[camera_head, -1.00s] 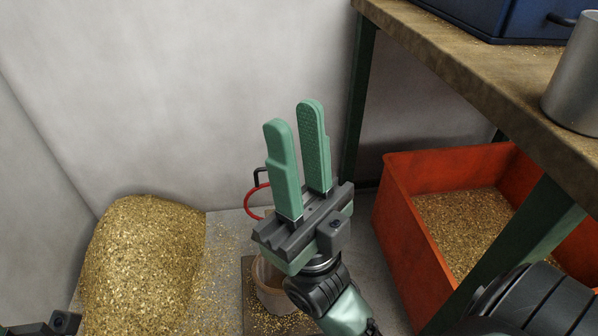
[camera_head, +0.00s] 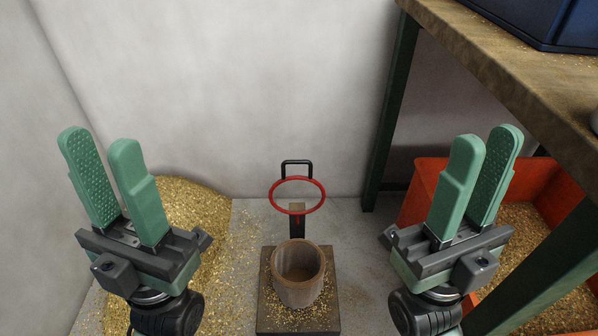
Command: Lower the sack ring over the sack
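The sack ring (camera_head: 272,194) is a red hoop with a black handle (camera_head: 297,163) at its back. The sack (camera_head: 297,290) is a brown, open-topped cylinder standing upright on a dark square plate (camera_head: 327,318). My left gripper (camera_head: 105,180) is open and empty, up and to the left of the sack. My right gripper (camera_head: 477,180) is open and empty, up and to the right of it. Neither gripper touches the ring or the sack.
A heap of brass shavings (camera_head: 200,200) lies on the left, partly behind my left gripper. An orange-red bin (camera_head: 428,185) of shavings stands at the right under a wooden bench (camera_head: 490,60) with a green leg (camera_head: 390,110). Shavings are scattered on the floor around the plate.

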